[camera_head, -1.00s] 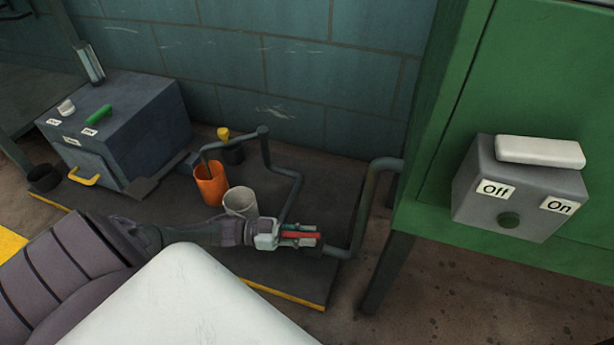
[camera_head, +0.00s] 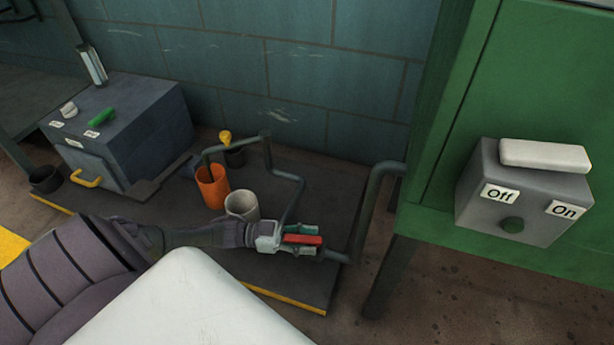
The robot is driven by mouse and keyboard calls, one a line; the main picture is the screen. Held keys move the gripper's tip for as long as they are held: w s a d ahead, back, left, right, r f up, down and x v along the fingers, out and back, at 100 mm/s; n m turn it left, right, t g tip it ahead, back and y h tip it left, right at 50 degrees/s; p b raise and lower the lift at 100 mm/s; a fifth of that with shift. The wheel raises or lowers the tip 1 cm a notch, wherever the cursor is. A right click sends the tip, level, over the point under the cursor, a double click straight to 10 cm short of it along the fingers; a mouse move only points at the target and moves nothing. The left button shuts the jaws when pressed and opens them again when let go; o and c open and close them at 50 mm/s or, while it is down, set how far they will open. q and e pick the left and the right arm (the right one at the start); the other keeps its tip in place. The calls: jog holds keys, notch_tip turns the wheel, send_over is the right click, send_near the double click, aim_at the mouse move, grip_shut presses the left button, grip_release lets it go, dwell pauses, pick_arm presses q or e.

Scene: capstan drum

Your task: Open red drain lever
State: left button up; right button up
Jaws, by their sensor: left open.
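The red drain lever (camera_head: 302,239) lies along a grey pipe low over the dark platform, near the middle of the view. My left gripper (camera_head: 306,238) reaches in from the left and is open, with its fingers on either side of the red lever. I cannot tell whether the fingers touch it. The gripper hides part of the pipe and the lever's near end. My right gripper is not in view.
An orange cup (camera_head: 213,187) and a light grey cup (camera_head: 242,204) stand close behind my left arm. A grey box with handles (camera_head: 140,125) is at the back left. A green cabinet (camera_head: 470,90) with an Off/On switch box (camera_head: 523,205) fills the right. A vertical pipe (camera_head: 372,200) rises beside the lever.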

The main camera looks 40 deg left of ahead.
pick_arm(q)
jog(key=v, duration=1.2)
jog(key=shift+c, duration=0.2)
